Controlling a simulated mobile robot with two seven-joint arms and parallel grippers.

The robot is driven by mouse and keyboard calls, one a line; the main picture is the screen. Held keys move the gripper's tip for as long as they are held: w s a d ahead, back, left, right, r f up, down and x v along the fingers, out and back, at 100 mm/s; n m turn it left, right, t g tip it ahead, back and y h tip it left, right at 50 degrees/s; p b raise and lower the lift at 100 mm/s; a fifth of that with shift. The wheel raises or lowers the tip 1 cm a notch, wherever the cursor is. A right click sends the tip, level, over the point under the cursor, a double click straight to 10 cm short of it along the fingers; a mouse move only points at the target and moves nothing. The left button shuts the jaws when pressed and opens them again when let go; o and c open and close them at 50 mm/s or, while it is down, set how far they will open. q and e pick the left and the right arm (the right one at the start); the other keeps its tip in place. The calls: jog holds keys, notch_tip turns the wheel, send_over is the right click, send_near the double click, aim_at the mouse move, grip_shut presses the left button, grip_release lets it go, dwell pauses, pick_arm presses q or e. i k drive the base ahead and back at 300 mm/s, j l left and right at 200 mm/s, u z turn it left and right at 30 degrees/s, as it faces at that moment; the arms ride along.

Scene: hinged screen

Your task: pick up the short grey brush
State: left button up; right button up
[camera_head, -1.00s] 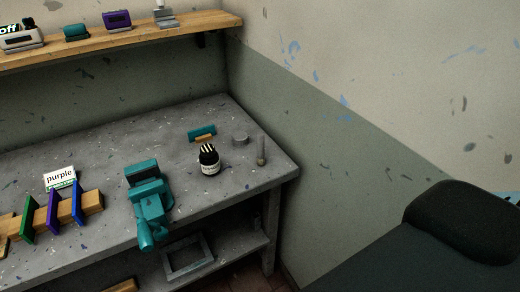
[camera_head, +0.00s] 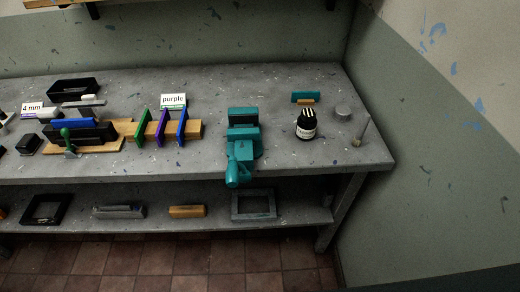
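No thing here can be named for sure as the short grey brush. A thin grey upright piece (camera_head: 361,130) stands at the right end of the grey workbench (camera_head: 215,85), close to the wall; it is too small to tell whether it is a brush. A flat grey round piece (camera_head: 342,112) lies just left of it. A long grey bar (camera_head: 119,212) lies on the lower shelf. Neither of my grippers shows in this view.
Upright coloured panels (camera_head: 161,127) on a wooden bar stand left of the vise. A grey frame (camera_head: 254,205) is on the lower shelf. Tiled floor (camera_head: 200,265) lies in front.

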aim_at(356, 142)
jog(key=j+z, duration=0.35)
jog(key=j, duration=0.35)
jog(key=j+z, duration=0.4)
jog(key=j, duration=0.3)
